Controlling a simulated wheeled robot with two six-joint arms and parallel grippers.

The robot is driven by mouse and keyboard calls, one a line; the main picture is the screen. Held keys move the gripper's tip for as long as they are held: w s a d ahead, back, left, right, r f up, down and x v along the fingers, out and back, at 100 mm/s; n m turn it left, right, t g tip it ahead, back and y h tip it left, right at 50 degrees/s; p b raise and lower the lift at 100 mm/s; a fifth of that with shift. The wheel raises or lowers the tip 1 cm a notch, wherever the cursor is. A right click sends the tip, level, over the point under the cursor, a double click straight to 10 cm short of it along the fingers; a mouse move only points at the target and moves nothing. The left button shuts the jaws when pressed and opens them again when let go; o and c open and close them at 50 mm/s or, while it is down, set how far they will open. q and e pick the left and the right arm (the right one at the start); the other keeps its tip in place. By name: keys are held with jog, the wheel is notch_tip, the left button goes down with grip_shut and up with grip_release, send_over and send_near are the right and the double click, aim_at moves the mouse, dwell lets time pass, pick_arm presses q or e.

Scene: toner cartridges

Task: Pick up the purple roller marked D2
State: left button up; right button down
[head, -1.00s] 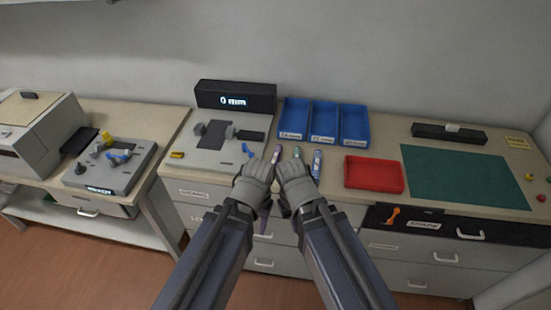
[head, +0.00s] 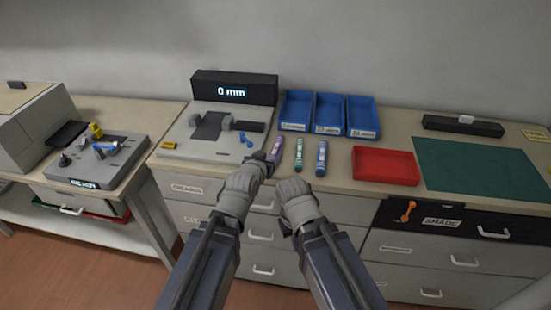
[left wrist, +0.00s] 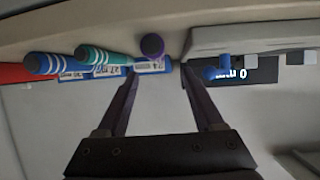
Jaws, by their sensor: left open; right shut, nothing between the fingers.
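The purple roller (head: 278,149) lies on the counter at the left of a row of three rollers; its marking is too small to read. My left gripper (head: 265,160) is open at its near end, partly covering it. In the left wrist view the purple roller's round end (left wrist: 152,46) shows beyond the open fingertips (left wrist: 158,70), nearer the left-hand finger, not clasped. A green roller (head: 299,153) and a blue roller (head: 322,157) lie to its right. My right gripper (head: 289,186) is shut and empty, lower, in front of the drawers.
A grey device (head: 190,145) with a black "0 mm" display (head: 232,90) stands left of the rollers. Blue bins (head: 329,128) stand behind them. A red tray (head: 385,180) and green mat (head: 470,185) are to the right. The counter's front edge is close below the rollers.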

aim_at(274, 151)
pick_arm(q)
jog(key=shift+w+r, duration=0.15)
jog(key=shift+b+x, duration=0.55)
jog(key=shift+x, duration=0.8)
jog(key=shift+w+d+f+b, duration=0.15)
jog(key=shift+w+f+b, duration=0.15)
jog(key=shift+f+b, duration=0.05)
jog(key=b+x, duration=0.1)
jog(key=x, duration=0.2)
jog(key=shift+w+d+f+b, duration=0.2)
jog(key=shift+d+f+b, duration=0.05)
jog(key=shift+f+b, duration=0.15)
jog(key=shift+w, duration=0.35)
jog(key=shift+s, duration=0.1)
grip_shut()
